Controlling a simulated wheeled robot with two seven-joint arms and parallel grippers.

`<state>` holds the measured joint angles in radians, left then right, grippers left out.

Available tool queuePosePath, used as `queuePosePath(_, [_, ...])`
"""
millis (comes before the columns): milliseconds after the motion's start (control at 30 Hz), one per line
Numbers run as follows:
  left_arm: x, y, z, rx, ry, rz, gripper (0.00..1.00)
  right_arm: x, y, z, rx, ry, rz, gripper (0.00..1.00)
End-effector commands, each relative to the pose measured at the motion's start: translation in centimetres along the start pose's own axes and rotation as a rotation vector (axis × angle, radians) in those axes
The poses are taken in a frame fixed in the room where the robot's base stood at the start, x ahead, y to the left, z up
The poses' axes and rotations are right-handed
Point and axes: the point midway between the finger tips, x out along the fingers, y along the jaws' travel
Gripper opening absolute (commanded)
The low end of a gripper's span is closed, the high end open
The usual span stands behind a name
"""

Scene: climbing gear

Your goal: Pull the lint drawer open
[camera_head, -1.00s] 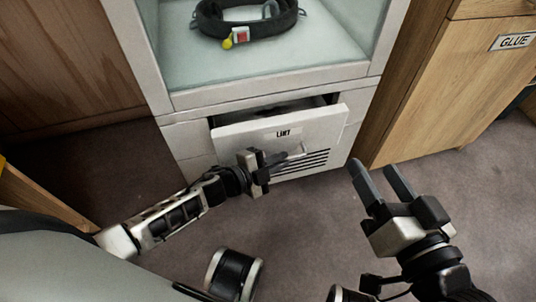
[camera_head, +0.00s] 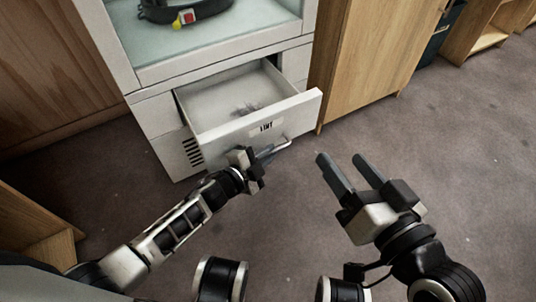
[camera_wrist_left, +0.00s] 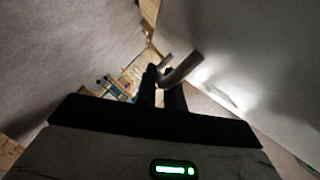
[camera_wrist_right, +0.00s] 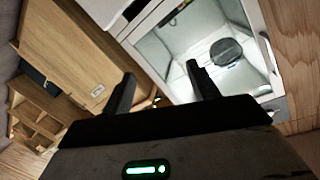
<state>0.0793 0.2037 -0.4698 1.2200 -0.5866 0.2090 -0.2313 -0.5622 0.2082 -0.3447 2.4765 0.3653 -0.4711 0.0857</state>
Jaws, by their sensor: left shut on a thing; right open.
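The lint drawer (camera_head: 215,124) is a white drawer low in the white cabinet, pulled well out, with a "LINT" label (camera_head: 266,127) on its front. Grey lint (camera_head: 246,109) lies inside on its floor. A bar handle (camera_head: 279,146) sits on the drawer front; it also shows in the left wrist view (camera_wrist_left: 181,69). My left gripper (camera_head: 262,158) is shut on the handle. My right gripper (camera_head: 345,166) is open and empty, to the right of the drawer above the floor.
The white cabinet (camera_head: 150,113) has a glass-fronted compartment above the drawer, with a black harness or belt (camera_head: 183,10) inside. A wooden cabinet (camera_head: 365,55) stands to its right. Wooden furniture (camera_head: 35,225) is at the left. The carpet in front is clear.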

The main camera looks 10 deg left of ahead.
Motion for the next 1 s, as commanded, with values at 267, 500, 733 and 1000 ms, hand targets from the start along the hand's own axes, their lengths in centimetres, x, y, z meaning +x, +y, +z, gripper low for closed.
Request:
queuePosePath(267, [0.0, 0.0, 0.2, 0.000, -0.005, 0.001, 0.32, 0.1, 0.0, -0.3, -0.004, 0.006, -0.002, 0.59])
queuePosePath(500, [0.0, 0.0, 0.1, 0.000, -0.003, 0.001, 0.32, 0.1, 0.0, -0.2, -0.003, 0.005, -0.001, 0.59])
queuePosePath(733, [-2.3, -0.2, 0.0, -0.002, -0.005, 0.004, 0.32, -0.2, -0.2, -0.9, -0.030, -0.006, 0.016, 0.59])
queuePosePath(1000, [-8.8, -0.3, -0.1, -0.001, -0.006, 0.005, 0.32, -0.6, 0.9, 0.5, -0.121, -0.096, 0.079, 0.59])
